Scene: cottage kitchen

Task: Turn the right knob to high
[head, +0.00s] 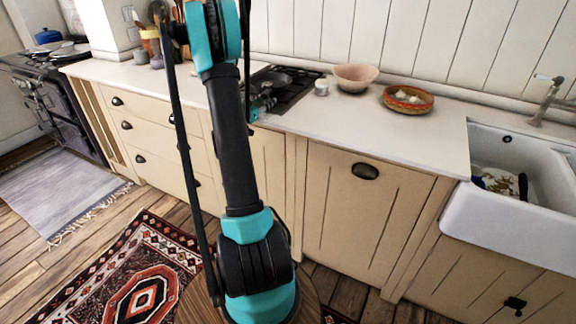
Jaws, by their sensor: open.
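A black hob (300,84) is set into the white counter behind my arm, with a dark pan (283,77) on it. The hob's left part is hidden by my arm. My gripper (264,100) is at the hob's front edge, partly behind my arm, and looks small and dark here. It is open, and I see nothing held in it. I cannot make out the right knob or its setting; the knob area is covered by the gripper or too small to tell. I cannot tell whether the gripper touches a knob.
A small pale jar (321,88), a pink bowl (357,77) and an orange patterned bowl (408,99) stand right of the hob. A white sink (502,215) is at far right. Utensils in pots (151,42) stand at left. The counter front right of the hob is clear.

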